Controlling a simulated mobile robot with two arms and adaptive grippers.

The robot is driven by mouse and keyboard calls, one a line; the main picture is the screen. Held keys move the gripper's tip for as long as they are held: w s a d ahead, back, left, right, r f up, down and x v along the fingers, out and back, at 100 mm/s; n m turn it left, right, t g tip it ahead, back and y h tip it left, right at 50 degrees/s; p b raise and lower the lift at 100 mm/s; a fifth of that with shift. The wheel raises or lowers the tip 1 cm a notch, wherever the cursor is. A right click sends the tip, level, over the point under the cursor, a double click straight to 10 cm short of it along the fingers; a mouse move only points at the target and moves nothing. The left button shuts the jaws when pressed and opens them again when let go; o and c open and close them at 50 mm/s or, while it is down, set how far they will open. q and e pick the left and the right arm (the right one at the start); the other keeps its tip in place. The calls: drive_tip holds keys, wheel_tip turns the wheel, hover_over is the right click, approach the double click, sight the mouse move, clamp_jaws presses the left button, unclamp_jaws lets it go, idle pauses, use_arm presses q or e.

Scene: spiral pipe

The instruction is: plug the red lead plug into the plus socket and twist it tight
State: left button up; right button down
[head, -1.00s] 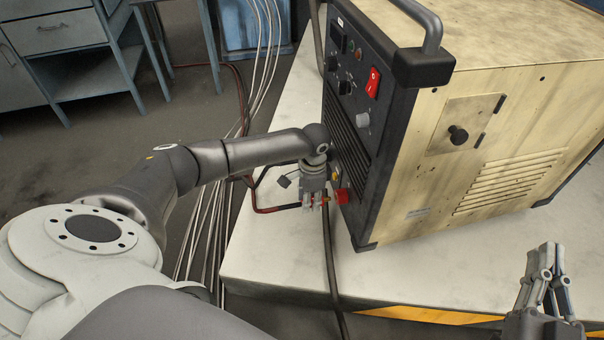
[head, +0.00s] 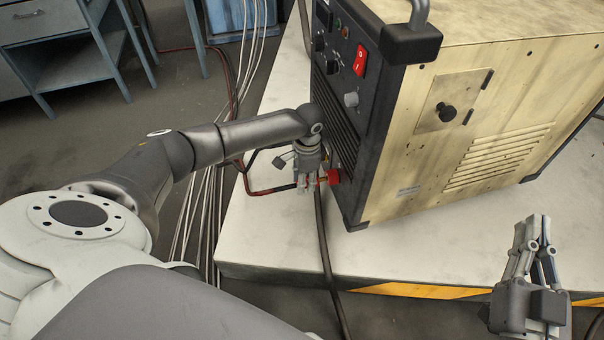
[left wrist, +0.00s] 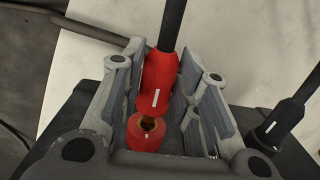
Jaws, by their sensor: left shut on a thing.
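The red lead plug (left wrist: 160,80) is between the fingers of my left gripper (left wrist: 157,100), which is shut on it; its black cable leads up and away in the left wrist view. The red plus socket (left wrist: 146,136) lies in line with the plug's front end, with brass showing between them. How deep the brass pin sits is unclear. In the head view my left gripper (head: 308,184) is at the lower front panel, beside the red socket (head: 333,177). My right gripper (head: 536,232) is apart at the lower right, its finger gap unclear.
The welding machine (head: 480,110) stands on a pale bench top (head: 265,235). A black plug with cable (left wrist: 268,133) is right of my left gripper in the wrist view. A dark cable (head: 326,250) crosses the bench.

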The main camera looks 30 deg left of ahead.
use_arm(q)
drive_tip(key=shift+w+d, duration=0.9)
drive_tip(key=shift+w, duration=0.15)
